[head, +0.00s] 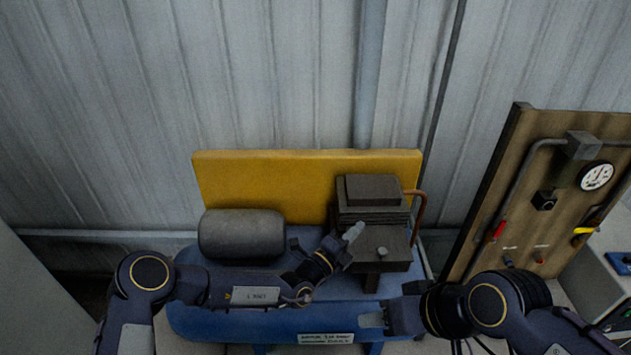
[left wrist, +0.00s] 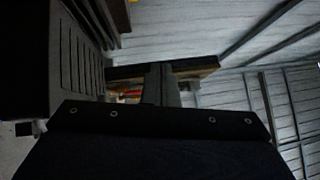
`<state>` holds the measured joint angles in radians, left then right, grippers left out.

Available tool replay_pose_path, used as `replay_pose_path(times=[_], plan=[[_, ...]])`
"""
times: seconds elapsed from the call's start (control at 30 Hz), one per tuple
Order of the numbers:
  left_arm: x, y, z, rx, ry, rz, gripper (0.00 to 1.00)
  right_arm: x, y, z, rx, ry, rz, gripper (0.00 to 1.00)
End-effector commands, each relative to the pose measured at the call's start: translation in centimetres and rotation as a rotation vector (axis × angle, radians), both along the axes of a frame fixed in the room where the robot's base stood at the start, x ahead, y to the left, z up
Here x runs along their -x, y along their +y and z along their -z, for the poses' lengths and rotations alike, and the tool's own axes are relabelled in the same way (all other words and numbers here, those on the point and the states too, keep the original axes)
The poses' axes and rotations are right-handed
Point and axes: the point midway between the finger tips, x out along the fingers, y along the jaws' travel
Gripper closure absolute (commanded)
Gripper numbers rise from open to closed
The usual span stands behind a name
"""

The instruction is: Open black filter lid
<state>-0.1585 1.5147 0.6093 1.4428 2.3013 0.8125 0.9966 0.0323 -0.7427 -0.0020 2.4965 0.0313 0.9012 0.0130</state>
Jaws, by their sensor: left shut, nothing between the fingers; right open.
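A dark grey-black machine unit (head: 372,192) sits on the right part of the blue bench, with a raised block on top and ribbed sides. In front of it is a lower, flat-topped dark box (head: 388,240) with a small light knob (head: 382,252); I cannot tell which dark part is the filter lid. My left gripper (head: 354,232) is shut and empty, its tips at the left edge of the dark parts; contact is unclear. In the left wrist view its fingers (left wrist: 161,85) are together beside a dark ribbed block (left wrist: 80,60). My right gripper (head: 388,318) is open and empty, lower, at the bench front.
A grey cylinder (head: 242,234) lies on the blue bench (head: 200,322), left of my left gripper. A yellow panel (head: 265,180) stands behind. A copper pipe (head: 420,215) bends down at the right. A wooden board (head: 520,190) with gauge and valves stands further right.

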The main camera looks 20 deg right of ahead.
Motion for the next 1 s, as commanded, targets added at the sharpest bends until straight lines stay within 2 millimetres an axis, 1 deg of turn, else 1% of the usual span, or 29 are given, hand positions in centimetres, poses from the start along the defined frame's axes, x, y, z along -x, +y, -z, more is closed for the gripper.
replay_pose_path(times=[0.07,0.13,0.17,0.27,0.3,0.37,0.4,0.47,0.5,0.57,0.6,0.67,0.7,0.77,0.8,0.87,0.9,0.97,1.0], plan=[[0.0,0.1,-0.2,0.000,-0.005,0.000,1.00,0.0,0.0,0.0,0.000,0.000,0.000,0.53],[-0.1,0.4,-1.1,-0.008,-0.045,0.006,1.00,0.0,0.0,0.0,0.000,0.000,0.000,0.53],[-0.1,0.7,-1.8,-0.015,-0.077,0.013,1.00,0.0,0.0,0.0,0.000,0.000,0.000,0.53],[0.2,2.3,-5.5,-0.062,-0.272,0.048,1.00,0.0,0.0,0.0,0.000,0.000,0.000,0.53],[0.6,3.2,-7.3,-0.091,-0.383,0.069,1.00,0.0,0.0,0.0,0.000,0.000,0.000,0.53],[1.6,4.9,-10.1,-0.148,-0.572,0.103,1.00,0.0,0.0,0.0,0.000,0.000,0.000,0.53],[2.3,6.2,-11.7,-0.191,-0.702,0.127,1.00,0.0,0.0,0.0,0.000,0.000,0.000,0.53],[3.7,8.2,-13.8,-0.259,-0.895,0.164,1.00,0.0,0.0,0.0,0.000,0.000,0.000,0.53],[4.6,9.6,-14.9,-0.306,-1.019,0.187,1.00,0.0,0.0,0.0,0.000,0.000,0.000,0.53],[6.1,11.7,-16.2,-0.381,-1.201,0.226,1.00,0.0,0.0,0.0,0.000,0.000,0.000,0.53],[7.0,13.3,-16.9,-0.433,-1.318,0.251,1.00,0.0,0.0,0.0,0.000,0.000,0.000,0.53],[8.5,15.7,-17.6,-0.514,-1.487,0.295,1.00,0.0,0.0,0.0,0.000,0.000,0.000,0.53],[9.5,17.3,-18.0,-0.569,-1.596,0.326,1.00,0.0,0.0,0.0,0.000,0.000,0.000,0.53],[11.0,19.8,-18.2,-0.653,-1.751,0.376,1.00,0.0,0.0,0.0,0.000,0.000,0.000,0.53],[12.0,21.6,-18.3,-0.711,-1.851,0.414,1.00,0.0,0.0,0.0,0.000,0.000,0.000,0.53],[13.4,24.3,-18.2,-0.800,-1.990,0.474,1.00,0.0,0.0,0.0,0.000,0.000,0.000,0.53],[14.4,26.1,-18.1,-0.860,-2.078,0.521,1.00,0.0,0.0,0.0,0.000,0.000,0.000,0.53],[15.8,28.8,-17.7,-0.950,-2.202,0.597,1.00,0.0,0.0,0.0,0.000,0.000,0.000,0.53],[16.8,30.6,-17.4,-1.012,-2.277,0.651,1.00,0.0,0.0,0.0,0.000,0.000,0.000,0.53]])
